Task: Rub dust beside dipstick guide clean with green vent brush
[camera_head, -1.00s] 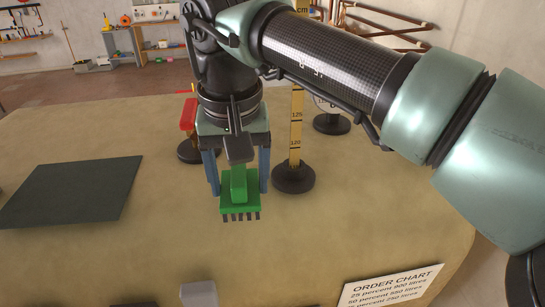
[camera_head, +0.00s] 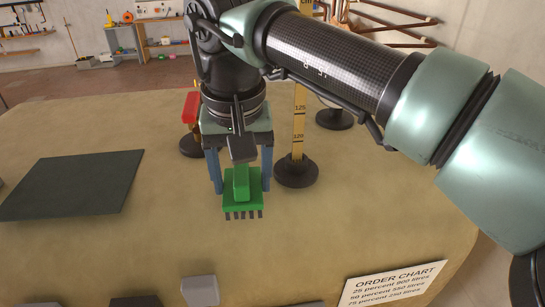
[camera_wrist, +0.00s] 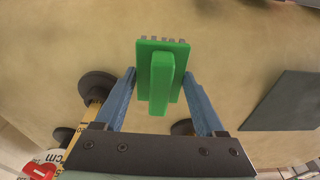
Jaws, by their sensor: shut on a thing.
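The green vent brush (camera_head: 242,187) is held between the blue fingers of my gripper (camera_head: 241,181), bristles toward the tan top. It also shows in the wrist view (camera_wrist: 161,75), with its grey bristles at the far edge. I cannot tell whether the bristles touch the surface. A yellow marked dipstick (camera_head: 299,120) stands upright in a round black base (camera_head: 297,171), just right of the brush. I cannot tell which part is the dipstick guide. No dust patch can be made out on the tan surface (camera_head: 170,235).
A dark flat mat (camera_head: 75,185) lies at the left. A red item on a black base (camera_head: 191,110) and another black base (camera_head: 335,119) stand behind the gripper. Grey blocks (camera_head: 200,291) and an order chart (camera_head: 392,284) lie at the front.

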